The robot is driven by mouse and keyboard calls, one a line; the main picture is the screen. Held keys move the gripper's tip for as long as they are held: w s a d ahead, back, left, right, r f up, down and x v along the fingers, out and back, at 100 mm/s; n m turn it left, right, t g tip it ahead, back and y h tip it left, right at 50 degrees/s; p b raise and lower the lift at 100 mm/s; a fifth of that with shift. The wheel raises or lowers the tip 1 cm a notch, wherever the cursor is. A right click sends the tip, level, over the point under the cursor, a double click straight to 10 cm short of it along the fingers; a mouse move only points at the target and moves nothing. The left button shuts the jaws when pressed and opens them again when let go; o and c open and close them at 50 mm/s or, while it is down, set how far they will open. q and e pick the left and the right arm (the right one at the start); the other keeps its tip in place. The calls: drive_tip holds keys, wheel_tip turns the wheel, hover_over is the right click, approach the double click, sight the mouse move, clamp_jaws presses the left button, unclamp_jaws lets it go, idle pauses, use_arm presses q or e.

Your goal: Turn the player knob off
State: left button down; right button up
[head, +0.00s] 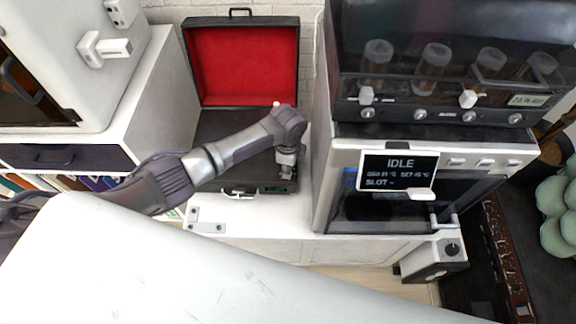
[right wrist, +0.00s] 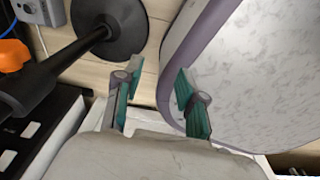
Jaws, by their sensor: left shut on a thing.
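The player (head: 246,191) is a black suitcase-style unit with its red-lined lid (head: 243,66) standing open, on a white cabinet. My left gripper (head: 287,174) reaches in from the left and points down at the player's right front corner. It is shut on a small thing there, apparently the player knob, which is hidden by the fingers. Which way the knob is turned cannot be seen. My right gripper (right wrist: 159,72) shows in the right wrist view, open with teal pads apart and nothing between them.
A machine (head: 399,171) with a screen reading IDLE stands right of the player, close to my left gripper. A white unit (head: 85,46) stands at the left. In the right wrist view, a dark round base (right wrist: 110,28) with a black pole is near the fingers.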

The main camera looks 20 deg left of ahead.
use_arm(q)
drive_tip(key=n+p, duration=0.2)
drive_tip(key=shift+r+n, duration=0.25)
drive_tip(key=shift+n, duration=0.05)
drive_tip(key=n+p, duration=0.2)
drive_tip(key=shift+n, duration=0.3)
drive_tip(key=n+p, duration=0.1)
drive_tip(key=n, duration=0.2)
drive_tip(key=shift+f+p, duration=0.1)
drive_tip(key=shift+p, duration=0.25)
drive_tip(key=shift+n+p, duration=0.5)
drive_tip(key=shift+n, duration=1)
drive_tip(key=shift+f, duration=0.1)
drive_tip(key=c, duration=1)
unclamp_jaws()
wheel_tip(320, 180, up, 12)
